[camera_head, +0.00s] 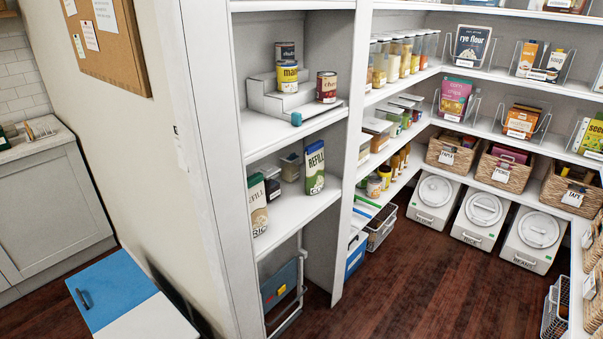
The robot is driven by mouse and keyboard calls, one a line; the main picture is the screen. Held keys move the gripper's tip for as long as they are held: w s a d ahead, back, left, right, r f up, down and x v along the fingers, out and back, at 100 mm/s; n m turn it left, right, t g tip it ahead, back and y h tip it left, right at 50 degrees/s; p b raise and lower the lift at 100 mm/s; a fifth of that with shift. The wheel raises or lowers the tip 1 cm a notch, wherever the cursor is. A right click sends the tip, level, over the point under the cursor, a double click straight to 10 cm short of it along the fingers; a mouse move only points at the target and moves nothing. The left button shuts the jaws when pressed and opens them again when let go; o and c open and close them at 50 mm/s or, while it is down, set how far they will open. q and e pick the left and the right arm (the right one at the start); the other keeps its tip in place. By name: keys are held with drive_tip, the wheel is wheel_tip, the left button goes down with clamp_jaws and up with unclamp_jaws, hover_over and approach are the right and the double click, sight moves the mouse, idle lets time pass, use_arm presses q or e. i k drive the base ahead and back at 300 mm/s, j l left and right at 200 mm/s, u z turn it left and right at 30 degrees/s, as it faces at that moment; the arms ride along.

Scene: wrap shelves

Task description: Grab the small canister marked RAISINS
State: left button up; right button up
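I cannot read the word RAISINS on any container. Small clear canisters with pale lids (402,56) stand in a row on an upper shelf in the middle of the pantry, and their labels are too small to read. More jars (385,178) with yellow and dark contents stand on a lower shelf there. Neither of my grippers shows in this view.
The left shelf holds a stepped riser (280,98) with cans. White lidded bins (483,207) stand on the floor below wicker baskets (503,167). The dark wood floor (420,290) is clear in the middle. A wire basket (555,308) stands at the right, and a blue-and-white box (112,287) at the lower left.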

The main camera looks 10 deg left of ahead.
sight(273, 183)
drive_tip(key=i+l+z, duration=0.15)
drive_tip(key=i+z, duration=0.2)
drive_tip(key=i, duration=0.25)
drive_tip(key=i+z, duration=0.3)
drive_tip(key=i, duration=0.3)
drive_tip(key=i+j+z, duration=0.1)
drive_tip(key=i+z, duration=0.25)
drive_tip(key=i, duration=0.25)
drive_tip(key=i+u, duration=0.1)
drive_tip(key=i, duration=0.5)
drive_tip(key=i+u, duration=0.15)
drive_tip(key=i, duration=0.45)
drive_tip(key=i+l+u, duration=0.1)
drive_tip(key=i, duration=0.5)
drive_tip(key=u, duration=0.45)
drive_tip(key=i+l+u, duration=0.1)
drive_tip(key=u, duration=0.85)
drive_tip(key=l+u, duration=0.15)
drive_tip(key=u, duration=0.3)
drive_tip(key=i+l, duration=0.05)
